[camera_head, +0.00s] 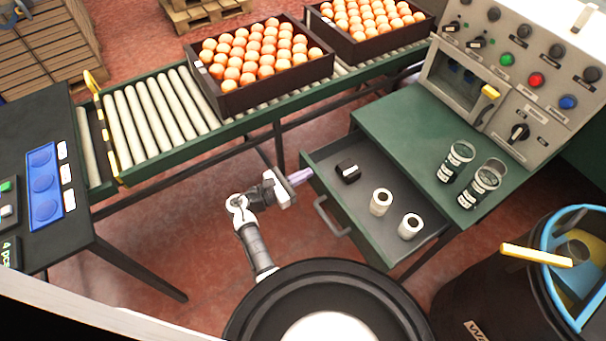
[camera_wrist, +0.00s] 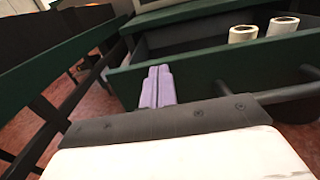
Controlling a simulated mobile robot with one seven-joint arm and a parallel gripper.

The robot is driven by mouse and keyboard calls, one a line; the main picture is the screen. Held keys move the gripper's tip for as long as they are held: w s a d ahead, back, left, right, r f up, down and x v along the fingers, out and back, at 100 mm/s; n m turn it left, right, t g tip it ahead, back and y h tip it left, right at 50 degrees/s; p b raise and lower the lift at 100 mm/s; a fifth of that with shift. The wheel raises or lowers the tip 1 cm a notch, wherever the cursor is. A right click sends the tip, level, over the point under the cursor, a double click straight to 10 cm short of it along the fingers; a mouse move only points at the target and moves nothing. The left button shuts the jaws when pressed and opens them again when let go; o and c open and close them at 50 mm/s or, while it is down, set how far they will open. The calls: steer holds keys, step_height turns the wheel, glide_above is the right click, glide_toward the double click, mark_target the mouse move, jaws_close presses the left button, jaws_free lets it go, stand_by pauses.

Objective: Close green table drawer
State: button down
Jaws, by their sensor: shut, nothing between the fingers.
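The green table drawer (camera_head: 346,216) is pulled out from under the green table (camera_head: 410,131) in the head view. It holds a small black object (camera_head: 348,172) and two white rolls (camera_head: 381,202). Its front has a grey bar handle (camera_head: 329,217), which also shows in the wrist view (camera_wrist: 287,93). My gripper (camera_head: 300,177) has purple fingers that are shut and empty. It is at the left end of the drawer front, left of the handle. In the wrist view the fingertips (camera_wrist: 159,72) overlap the green drawer front (camera_wrist: 205,72); I cannot tell whether they touch it.
Two glass jars (camera_head: 456,161) stand on the table before a control panel (camera_head: 535,75). A dark bin (camera_head: 490,285) stands at right. Red floor (camera_head: 180,235) is open at left.

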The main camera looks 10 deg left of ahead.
steer(key=b+x, duration=0.2)
steer(key=x, duration=1.9)
steer(key=shift+w+d+f, duration=0.1)
steer(key=shift+d+f, duration=0.05)
steer(key=shift+d, duration=0.05)
steer(key=shift+w+d, duration=0.25)
steer(key=shift+w, duration=0.05)
steer(key=shift+w+r, duration=0.1)
steer(key=shift+r, duration=0.2)
